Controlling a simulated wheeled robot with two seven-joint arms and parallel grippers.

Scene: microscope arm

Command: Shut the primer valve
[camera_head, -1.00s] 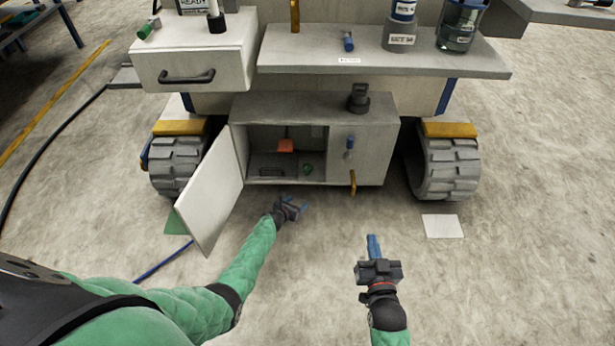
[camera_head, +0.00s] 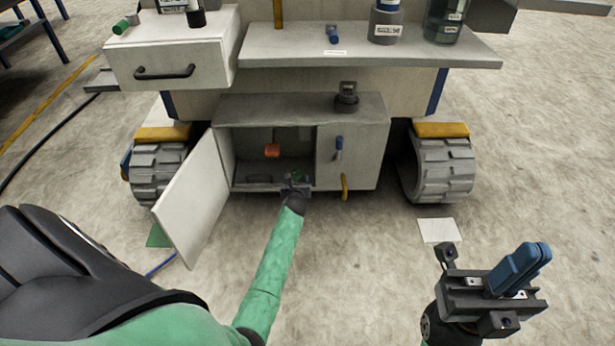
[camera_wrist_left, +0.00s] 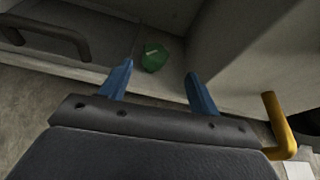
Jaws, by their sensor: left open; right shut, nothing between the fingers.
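A small green knob (camera_head: 296,176) sits on the floor of the open cabinet; it also shows in the left wrist view (camera_wrist_left: 154,57). I cannot tell for certain which fitting is the primer valve. My left gripper (camera_head: 295,187) is at the cabinet's lower front edge. In the left wrist view its two blue fingers (camera_wrist_left: 158,85) are spread and empty, with the green knob beyond and between them, apart from both. My right gripper (camera_head: 520,265) is shut and empty at the lower right, away from the cabinet.
The cabinet door (camera_head: 192,200) stands open at left. An orange block (camera_head: 272,151) and dark handle are inside. A blue handle (camera_head: 339,144) and yellow lever (camera_head: 345,188) are on the right panel. A drawer (camera_head: 170,60) juts out above.

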